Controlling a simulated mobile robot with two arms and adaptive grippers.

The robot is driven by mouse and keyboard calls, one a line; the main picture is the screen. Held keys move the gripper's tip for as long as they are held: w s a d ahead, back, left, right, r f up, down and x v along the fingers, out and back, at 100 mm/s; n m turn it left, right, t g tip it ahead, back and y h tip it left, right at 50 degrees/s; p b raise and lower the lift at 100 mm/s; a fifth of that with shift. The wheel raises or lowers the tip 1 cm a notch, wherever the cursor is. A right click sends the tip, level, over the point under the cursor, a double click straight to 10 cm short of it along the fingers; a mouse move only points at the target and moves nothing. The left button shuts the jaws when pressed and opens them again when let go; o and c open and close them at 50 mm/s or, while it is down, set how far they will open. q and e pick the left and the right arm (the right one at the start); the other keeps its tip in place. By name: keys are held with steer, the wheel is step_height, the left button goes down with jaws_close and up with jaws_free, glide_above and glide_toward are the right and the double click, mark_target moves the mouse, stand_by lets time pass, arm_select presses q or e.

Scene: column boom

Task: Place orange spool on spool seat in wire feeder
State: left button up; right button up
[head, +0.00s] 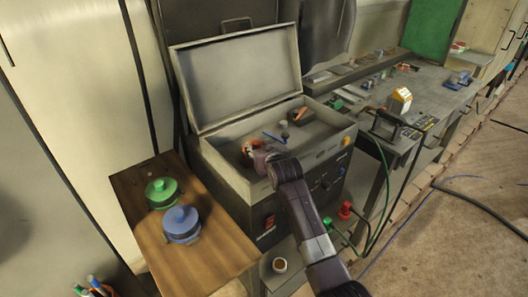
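The wire feeder (238,188) is a grey box with its lid (240,80) standing open. My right gripper (254,154) reaches into the left front part of its open compartment, with the arm coming from below. A small orange-red piece (246,147) shows at the gripper's tip. It may be the orange spool, but it is mostly hidden and too small to be sure of. I cannot tell whether the fingers are closed on it. The spool seat cannot be made out, and the gripper covers that part of the compartment. My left gripper is not in view.
A wooden table (205,262) at the left holds a green spool (162,192) and a blue spool (182,224). A cluttered workbench (435,92) stands at the right.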

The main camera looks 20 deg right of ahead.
steer(key=v, duration=1.1)
steer(key=shift+s+b, duration=0.2)
steer(key=shift+b, duration=0.25)
steer(key=shift+a+r, duration=0.1)
